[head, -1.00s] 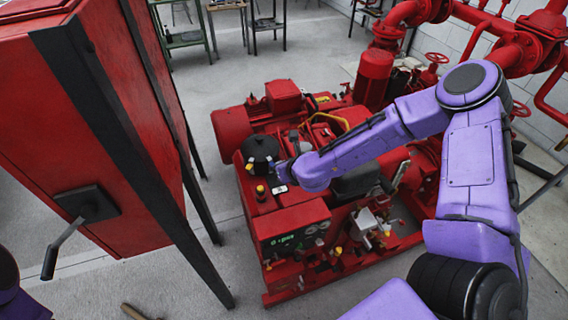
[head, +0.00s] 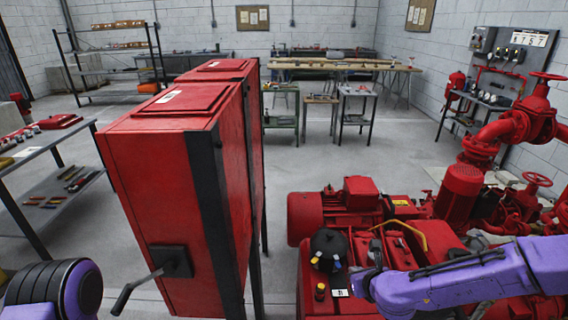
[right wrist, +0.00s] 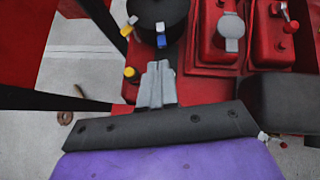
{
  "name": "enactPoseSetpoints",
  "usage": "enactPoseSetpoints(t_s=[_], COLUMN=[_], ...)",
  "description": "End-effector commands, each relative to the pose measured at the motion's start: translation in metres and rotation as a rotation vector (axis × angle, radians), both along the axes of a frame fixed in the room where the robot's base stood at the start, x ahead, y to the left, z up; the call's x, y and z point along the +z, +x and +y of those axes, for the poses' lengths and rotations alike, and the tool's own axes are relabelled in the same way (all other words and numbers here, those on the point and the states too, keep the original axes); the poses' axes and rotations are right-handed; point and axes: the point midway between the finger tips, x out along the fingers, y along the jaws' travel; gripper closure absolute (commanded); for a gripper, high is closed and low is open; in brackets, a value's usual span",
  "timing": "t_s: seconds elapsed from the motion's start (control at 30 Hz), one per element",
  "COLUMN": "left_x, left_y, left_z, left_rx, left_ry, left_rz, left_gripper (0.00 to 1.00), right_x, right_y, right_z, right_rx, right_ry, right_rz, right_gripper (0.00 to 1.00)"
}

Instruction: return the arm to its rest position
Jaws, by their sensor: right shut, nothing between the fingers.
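My right arm (head: 460,280), purple with black bands, reaches in from the right of the head view over the red pumpset (head: 330,215). My right gripper (head: 358,284) is small and partly hidden there, beside a round black cap (head: 328,243) on the pumpset. In the right wrist view its grey fingers (right wrist: 157,75) are shut together and empty, just below the black cap (right wrist: 160,14) with its yellow, white and blue fittings. I cannot tell if they touch anything. Part of my left arm (head: 60,290) shows at the lower left; its gripper is out of the picture.
A tall red cabinet (head: 170,190) with a crank handle (head: 140,285) stands left of the pumpset. Red pipes and valves (head: 510,130) rise at the right. A tool shelf (head: 50,190) is at the far left. Open floor and benches (head: 340,68) lie behind.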

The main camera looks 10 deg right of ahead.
Motion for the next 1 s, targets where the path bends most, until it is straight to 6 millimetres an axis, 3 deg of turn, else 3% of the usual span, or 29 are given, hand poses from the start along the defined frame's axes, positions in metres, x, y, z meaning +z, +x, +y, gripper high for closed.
enactPoseSetpoints(t_s=[0.17, 0.23, 0.27, 0.4, 0.5, 0.63, 0.77, 1.0], left_x=[-0.001, -0.009, -0.014, -0.041, -0.059, -0.077, -0.083, -0.081], left_y=[0.0, 0.0, 0.0, 0.0, 0.0, 0.0, 0.0, 0.0], left_z=[0.0, 0.0, 0.0, 0.0, 0.0, 0.0, 0.0, 0.0], left_rx=[0.0, 0.0, 0.0, 0.0, 0.0, 0.0, 0.0, 0.0], left_ry=[0.0, 0.0, 0.0, 0.0, 0.0, 0.0, 0.0, 0.0], left_rz=[0.0, 0.0, 0.0, 0.0, 0.0, 0.0, 0.0, 0.0], left_gripper=[1.0, 1.0, 1.0, 1.0, 1.0, 1.0, 1.0, 1.0], right_x=[-0.009, -0.041, -0.06, -0.153, -0.201, -0.238, -0.253, -0.252], right_y=[-0.013, -0.039, -0.054, -0.149, -0.217, -0.282, -0.308, -0.311], right_z=[-0.004, 0.0, 0.002, -0.001, -0.013, -0.027, -0.03, -0.029], right_rx=[0.289, 0.52, 0.636, 1.26, 1.659, 1.962, 2.08, 2.081], right_ry=[-0.414, -0.682, -0.798, -1.276, -1.467, -1.521, -1.516, -1.505], right_rz=[0.024, 0.095, 0.138, 0.356, 0.471, 0.555, 0.572, 0.573], right_gripper=[1.0, 1.0, 1.0, 1.0, 1.0, 1.0, 1.0, 1.0])
